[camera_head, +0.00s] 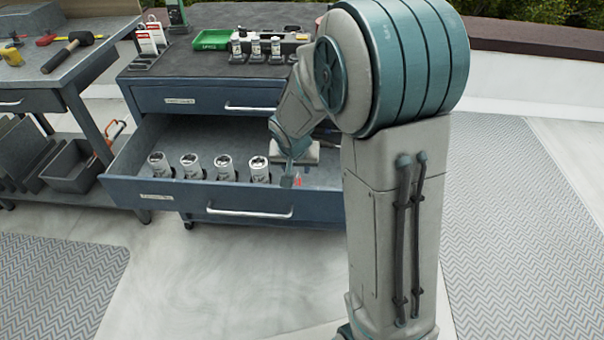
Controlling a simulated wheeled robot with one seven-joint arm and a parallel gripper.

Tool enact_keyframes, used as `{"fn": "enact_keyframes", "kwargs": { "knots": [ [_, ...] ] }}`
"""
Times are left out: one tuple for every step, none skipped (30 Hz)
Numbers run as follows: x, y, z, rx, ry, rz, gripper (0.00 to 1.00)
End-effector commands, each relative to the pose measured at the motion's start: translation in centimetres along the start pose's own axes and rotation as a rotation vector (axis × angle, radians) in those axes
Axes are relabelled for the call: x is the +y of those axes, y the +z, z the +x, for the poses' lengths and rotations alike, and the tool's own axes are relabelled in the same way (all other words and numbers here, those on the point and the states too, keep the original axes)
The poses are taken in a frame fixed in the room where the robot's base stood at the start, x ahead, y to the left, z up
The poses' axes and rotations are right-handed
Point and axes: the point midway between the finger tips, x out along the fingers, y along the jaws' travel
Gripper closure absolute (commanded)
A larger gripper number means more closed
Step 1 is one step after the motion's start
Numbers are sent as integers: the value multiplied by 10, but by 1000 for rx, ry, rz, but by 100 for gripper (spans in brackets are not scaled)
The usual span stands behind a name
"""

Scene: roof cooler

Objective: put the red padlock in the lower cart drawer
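The lower cart drawer (232,201) is pulled open, its front facing me. My gripper (292,179) points down inside the right part of this drawer. A small red patch (299,181), likely the red padlock, shows right at my fingertips. It is too small and too covered to tell whether the fingers hold it or whether it rests on the drawer floor. My arm hides the right end of the drawer.
Several pale cylinders (193,166) stand in a row in the drawer, left of my gripper. The closed upper drawer (207,101) sits above. The cart top holds a green tray (212,40) and small devices. A workbench (58,60) with a hammer stands left.

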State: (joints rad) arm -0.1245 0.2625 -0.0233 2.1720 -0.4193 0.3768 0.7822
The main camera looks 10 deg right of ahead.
Motion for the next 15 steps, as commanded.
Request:
{"fn": "enact_keyframes", "kwargs": {
  "knots": [
    [3,1,-6,-2,3,-3,61],
    [6,3,-11,-4,6,-6,61],
    [10,6,-18,-10,9,-13,61],
    [15,9,-25,-15,13,-20,61],
    [19,13,-33,-22,16,-28,61],
    [27,19,-45,-33,21,-42,61],
    [33,25,-54,-44,23,-53,61],
    [39,32,-64,-55,26,-65,61],
    [46,42,-77,-73,26,-85,61],
    [51,50,-86,-86,24,-98,61],
    [56,59,-95,-101,22,-112,61],
    [62,71,-106,-118,16,-132,61],
    [66,80,-114,-132,10,-147,61],
    [70,88,-121,-146,3,-163,61],
    [74,100,-130,-163,-7,-182,61]
  ]
}}
